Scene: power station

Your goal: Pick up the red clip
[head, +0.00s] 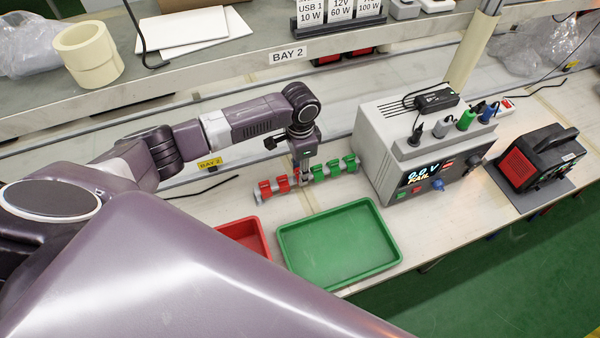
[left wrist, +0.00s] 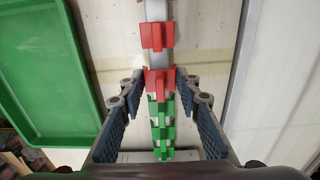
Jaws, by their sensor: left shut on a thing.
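A row of clips sits on a grey rail (head: 258,197) on the bench. Red clips (head: 266,189) are at its left end and green clips (head: 334,167) at its right. My left gripper (head: 302,182) points down over the row, at the red clip nearest the green ones. In the left wrist view its fingers (left wrist: 160,82) are on both sides of that red clip (left wrist: 158,80), shut on it. The clip still lines up with the rail. Another red clip (left wrist: 156,36) is farther up that view; green clips (left wrist: 161,125) are below. My right gripper is not in view.
A green tray (head: 338,281) and a red tray (head: 247,236) are in front of the row. A grey power supply (head: 383,140) with a display stands right of it, and a black-and-red device (head: 541,157) farther right. A shelf edge (head: 215,75) runs behind the arm.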

